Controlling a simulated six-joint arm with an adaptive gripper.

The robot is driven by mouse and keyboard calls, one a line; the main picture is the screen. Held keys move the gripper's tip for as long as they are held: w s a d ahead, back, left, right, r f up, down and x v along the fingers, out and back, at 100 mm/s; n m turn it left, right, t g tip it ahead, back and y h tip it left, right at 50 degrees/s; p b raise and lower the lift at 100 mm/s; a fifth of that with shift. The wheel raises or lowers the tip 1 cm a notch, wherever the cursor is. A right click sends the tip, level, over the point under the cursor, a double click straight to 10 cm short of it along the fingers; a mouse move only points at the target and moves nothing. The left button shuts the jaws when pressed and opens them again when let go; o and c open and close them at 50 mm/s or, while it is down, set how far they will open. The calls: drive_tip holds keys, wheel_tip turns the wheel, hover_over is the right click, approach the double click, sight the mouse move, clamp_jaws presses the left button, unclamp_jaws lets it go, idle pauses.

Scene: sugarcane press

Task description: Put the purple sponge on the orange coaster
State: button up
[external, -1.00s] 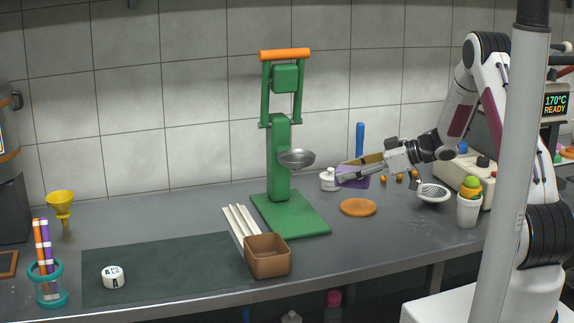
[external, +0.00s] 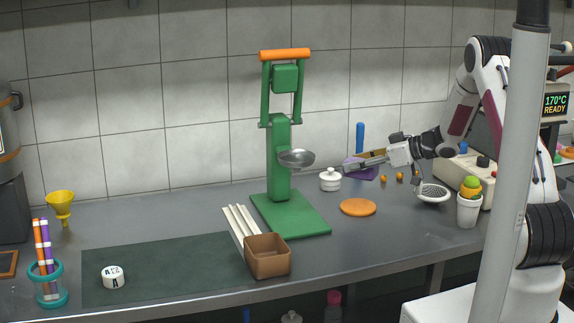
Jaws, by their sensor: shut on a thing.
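The purple sponge (external: 368,174) is partly hidden by my gripper (external: 358,163), which is shut on it. The sponge is behind and above the orange coaster in the picture, apart from it. The orange coaster (external: 358,207) is a flat round disc lying on the grey counter, right of the green press, with nothing on it.
The green press (external: 283,150) with its metal bowl (external: 297,159) stands left of the coaster. A small white lidded pot (external: 330,180) is behind the coaster. A white strainer (external: 434,193) and a white cup (external: 468,210) holding fruit stand to the right.

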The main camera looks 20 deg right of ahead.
drive_tip(key=shift+f, duration=2.55)
drive_tip(key=shift+f, duration=0.1)
drive_tip(key=shift+f, duration=1.8)
drive_tip(key=shift+f, duration=0.1)
drive_tip(key=o, duration=1)
drive_tip(key=shift+c, duration=0.2)
drive_tip(key=shift+s+d+r, duration=0.3)
drive_tip(key=shift+d+r, duration=0.05)
drive_tip(key=shift+d, duration=0.05)
drive_tip(key=v, duration=1.1)
drive_tip(key=shift+s+f, duration=0.1)
